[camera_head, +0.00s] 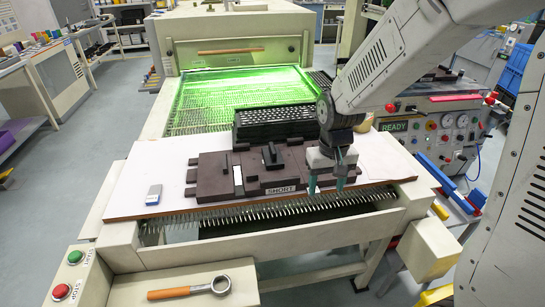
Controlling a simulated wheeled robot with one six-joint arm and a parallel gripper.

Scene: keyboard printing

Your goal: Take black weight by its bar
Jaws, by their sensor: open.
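A dark, low block assembly (212,176) lies on the white board. A short black bar (270,155) stands up from its middle; I take this to be the black weight's bar, though the weight's edges blend into the dark blocks. A plate reading "SHORT" (281,190) is on the front side. My gripper (327,189) points down, with two teal fingers apart and nothing seen between them. It is to the right of the bar and apart from it in the picture, over the assembly's right end, part of which it hides.
The white board (140,180) rests on a bed of pins (300,201). A black keyboard-like block (275,123) sits behind the assembly, before a green-lit machine opening (240,95). A small grey-blue block (154,195) lies at left. A orange-handled ring tool (190,291) lies in front.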

